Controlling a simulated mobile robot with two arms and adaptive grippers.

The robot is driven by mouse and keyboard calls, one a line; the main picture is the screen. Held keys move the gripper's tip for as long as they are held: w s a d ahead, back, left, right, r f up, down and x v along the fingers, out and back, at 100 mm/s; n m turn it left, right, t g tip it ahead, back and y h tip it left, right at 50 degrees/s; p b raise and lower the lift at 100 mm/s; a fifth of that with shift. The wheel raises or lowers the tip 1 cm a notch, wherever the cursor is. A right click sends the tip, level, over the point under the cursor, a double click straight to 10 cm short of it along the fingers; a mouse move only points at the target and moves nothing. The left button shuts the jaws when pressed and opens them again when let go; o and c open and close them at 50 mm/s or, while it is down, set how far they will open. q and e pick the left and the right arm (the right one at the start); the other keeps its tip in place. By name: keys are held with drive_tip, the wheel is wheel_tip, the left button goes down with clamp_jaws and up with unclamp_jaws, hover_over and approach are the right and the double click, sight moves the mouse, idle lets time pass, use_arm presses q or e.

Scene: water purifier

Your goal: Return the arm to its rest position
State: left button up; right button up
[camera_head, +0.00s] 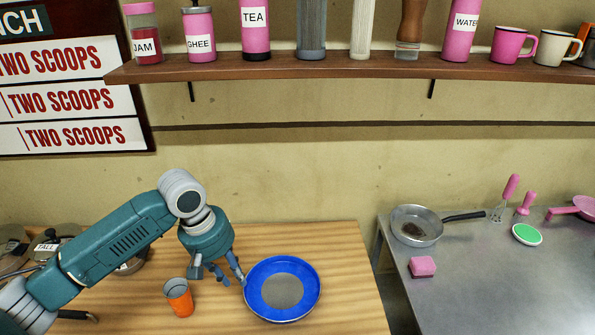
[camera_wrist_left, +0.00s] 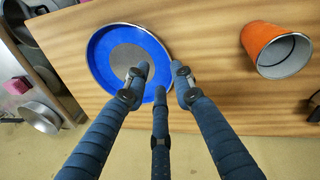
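My left gripper (camera_head: 219,274) hangs from the teal left arm over the wooden table, between an orange cup (camera_head: 180,299) and a round blue plate (camera_head: 300,289) with a grey centre. In the left wrist view its three dark fingers (camera_wrist_left: 158,78) are spread apart with nothing between them. There the blue plate (camera_wrist_left: 103,50) lies partly behind the fingertips, and the orange cup (camera_wrist_left: 268,42) is to the right, apart from them. Whether a fingertip touches the plate's rim cannot be told. My right gripper is in neither view.
A long wall shelf (camera_head: 340,70) with labelled jars, bottles and mugs runs above the table. A metal counter (camera_head: 500,290) on the right bears a pan (camera_head: 417,225), a pink sponge (camera_head: 422,267) and utensils. Bare wood (camera_head: 345,260) shows right of the plate.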

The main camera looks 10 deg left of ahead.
use_arm(q)
drive_tip(key=s+d+f+m+t, duration=0.2)
drive_tip(key=s+d+f+m, duration=0.8)
drive_tip(key=s+d, duration=0.35)
drive_tip(key=s+a+f+y, duration=0.2)
drive_tip(key=s+a, duration=0.5)
drive_tip(key=s, duration=0.3)
wheel_tip(320, 180, down, 25)
drive_tip(key=s+g, duration=0.1)
drive_tip(key=s+a+f+g, duration=0.1)
drive_tip(key=s+a+f, duration=0.2)
drive_tip(key=s+f, duration=1.4)
drive_tip(key=shift+s+a+f+g, duration=0.2)
drive_tip(key=shift+s+g, duration=0.1)
drive_tip(key=shift+s, duration=0.2)
